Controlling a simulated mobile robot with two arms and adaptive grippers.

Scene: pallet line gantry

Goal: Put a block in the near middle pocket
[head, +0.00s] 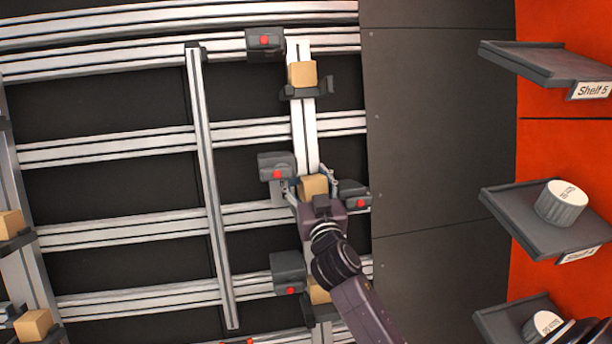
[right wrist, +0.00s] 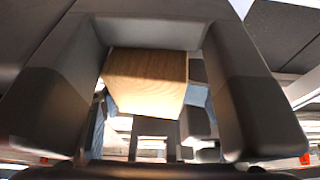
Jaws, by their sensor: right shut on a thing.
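My right gripper (head: 314,184) is shut on a tan wooden block (head: 313,187) at the middle of the upright rail. In the right wrist view the block (right wrist: 145,82) sits between the two dark fingers of the right gripper (right wrist: 150,95). A second block (head: 302,75) stands in a dark holder (head: 306,91) higher on the same rail. A third block (head: 318,291) shows lower down, partly hidden by my arm. The pocket at the held block is mostly hidden by my gripper, so I cannot tell whether the block is seated. My left gripper is not in view.
Dark boxes with red buttons flank the rail, one left (head: 276,165) and one right (head: 356,194) of my gripper. More blocks sit at the far left (head: 33,324). Shelves with white round parts (head: 562,203) stand at the right. A dark panel (head: 440,130) lies between.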

